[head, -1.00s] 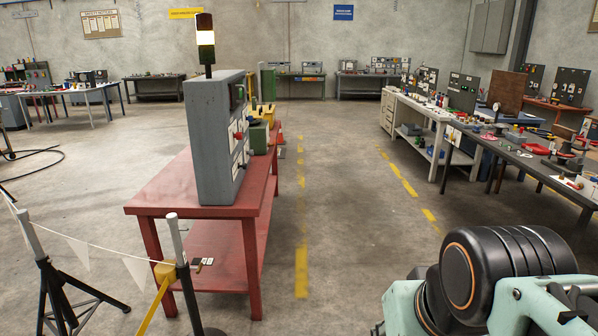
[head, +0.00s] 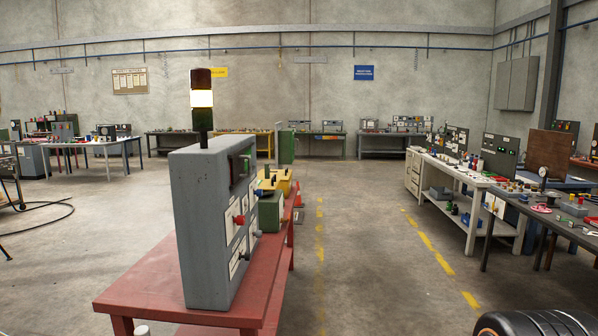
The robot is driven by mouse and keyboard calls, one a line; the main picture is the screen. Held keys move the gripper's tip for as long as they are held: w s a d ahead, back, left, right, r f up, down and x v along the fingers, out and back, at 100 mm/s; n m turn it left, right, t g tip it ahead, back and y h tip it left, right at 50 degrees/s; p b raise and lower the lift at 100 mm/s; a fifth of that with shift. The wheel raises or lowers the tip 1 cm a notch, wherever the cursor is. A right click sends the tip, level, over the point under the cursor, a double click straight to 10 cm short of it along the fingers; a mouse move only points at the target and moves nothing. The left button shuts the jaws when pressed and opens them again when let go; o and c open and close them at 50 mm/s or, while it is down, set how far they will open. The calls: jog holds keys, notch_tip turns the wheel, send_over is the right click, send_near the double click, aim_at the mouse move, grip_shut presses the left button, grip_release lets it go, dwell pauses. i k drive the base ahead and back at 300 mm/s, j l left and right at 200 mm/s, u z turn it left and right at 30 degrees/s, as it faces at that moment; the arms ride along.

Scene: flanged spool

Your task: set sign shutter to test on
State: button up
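A grey control cabinet (head: 207,228) stands upright on a red table (head: 145,292) left of centre. Its panel faces right and shows at a steep angle, with a red knob (head: 239,219), another small control (head: 242,254) and pale label plates. The labels are too small to read, so I cannot tell which control is the sign shutter. A signal tower (head: 202,100) with a lit pale yellow section stands on top.
Green and yellow equipment (head: 271,210) sits behind the cabinet on the red table. An aisle with yellow dashed floor lines (head: 320,254) runs clear to its right. Cluttered benches (head: 470,195) line the right side. A black hose (head: 45,222) lies on the floor at left.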

aim_at(237, 163)
jog(key=i, duration=1.2)
jog(key=i+u, duration=0.25)
jog(key=i, duration=0.25)
jog(key=i+l+u, duration=0.3)
jog(key=i, duration=0.15)
